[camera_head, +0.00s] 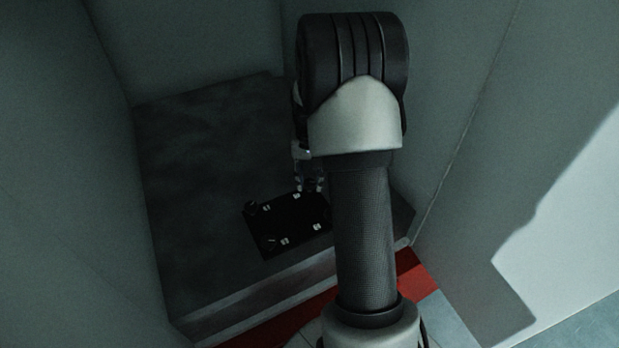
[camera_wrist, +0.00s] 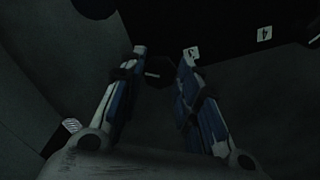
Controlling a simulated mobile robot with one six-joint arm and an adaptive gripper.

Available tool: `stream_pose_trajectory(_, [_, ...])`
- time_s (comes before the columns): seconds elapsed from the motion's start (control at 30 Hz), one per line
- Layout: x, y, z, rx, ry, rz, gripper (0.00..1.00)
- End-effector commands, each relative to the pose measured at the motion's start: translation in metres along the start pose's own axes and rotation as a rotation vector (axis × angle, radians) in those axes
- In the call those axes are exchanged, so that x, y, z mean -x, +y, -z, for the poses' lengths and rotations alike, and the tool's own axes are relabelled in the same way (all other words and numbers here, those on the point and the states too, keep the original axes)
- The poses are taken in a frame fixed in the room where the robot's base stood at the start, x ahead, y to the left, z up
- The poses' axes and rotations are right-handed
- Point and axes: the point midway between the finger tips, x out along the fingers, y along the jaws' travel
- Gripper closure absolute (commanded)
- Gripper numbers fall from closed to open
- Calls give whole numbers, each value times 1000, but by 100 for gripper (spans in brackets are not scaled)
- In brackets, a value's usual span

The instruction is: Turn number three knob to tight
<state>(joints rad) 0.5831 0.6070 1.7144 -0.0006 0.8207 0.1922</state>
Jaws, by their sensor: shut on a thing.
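A black panel (camera_head: 290,218) with several dark knobs and small white number labels lies on a grey block in the head view. In the wrist view, a dark knob (camera_wrist: 158,68) sits beside the label reading 3 (camera_wrist: 192,54). My gripper (camera_wrist: 160,62) has its two fingers on either side of this knob, shut on it. In the head view my gripper (camera_head: 309,183) is at the panel's far edge, partly hidden by my arm. The dim light hides the knob's pointer, so I cannot tell its setting.
A label reading 4 (camera_wrist: 264,34) is to the right in the wrist view, and another knob (camera_wrist: 95,7) is at the top. Other knobs stand on the panel's left side (camera_head: 252,207) and near corner (camera_head: 268,242). Grey walls close in around the block.

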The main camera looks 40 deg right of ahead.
Motion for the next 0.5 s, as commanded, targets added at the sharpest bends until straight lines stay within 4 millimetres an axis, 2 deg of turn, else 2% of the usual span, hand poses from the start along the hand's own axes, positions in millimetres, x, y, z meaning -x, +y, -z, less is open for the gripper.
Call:
stream_pose_trajectory(0.2, [1, 0, 0, -2, 2, 1, 94])
stream_pose_trajectory(0.23, [1, 0, 0, -2, 2, 1, 69])
stream_pose_trajectory(0.5, [0, 0, 0, -1, 1, 1, 51])
